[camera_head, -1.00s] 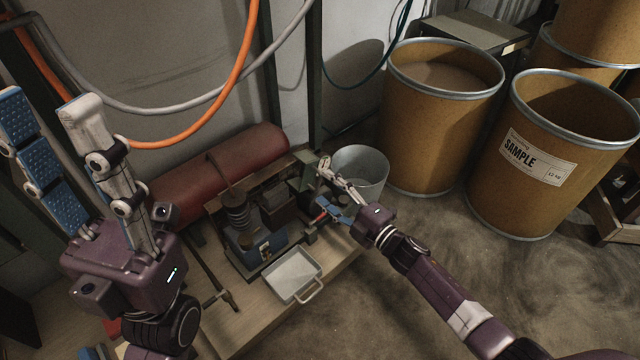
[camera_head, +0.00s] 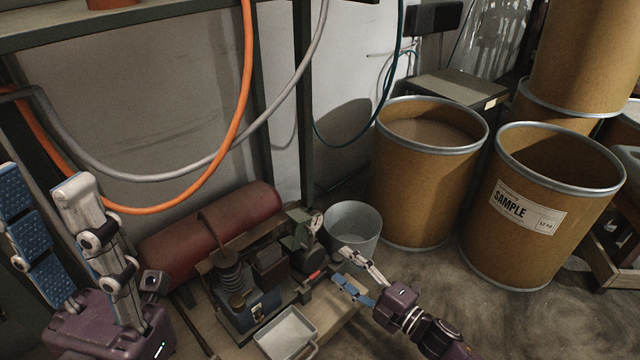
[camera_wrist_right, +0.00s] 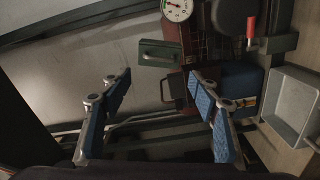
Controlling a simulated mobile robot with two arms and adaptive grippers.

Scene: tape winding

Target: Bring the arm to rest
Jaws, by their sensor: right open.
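My right gripper (camera_head: 341,265) is open and empty, beside the front right of the bench machine (camera_head: 250,270) and just in front of the grey bucket (camera_head: 352,225). In the right wrist view its two blue-padded fingers (camera_wrist_right: 158,85) stand well apart with nothing between them. My left gripper (camera_head: 42,185) is raised large at the left edge of the head view, its blue-padded and white fingers apart with nothing between them.
A metal tray (camera_head: 287,333) sits in front of the machine; a red cylinder (camera_head: 215,235) lies behind it. Brown drums (camera_head: 425,185) and (camera_head: 545,215) stand at right. An orange hose (camera_head: 236,120) hangs above. Bare floor (camera_head: 500,320) lies front right.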

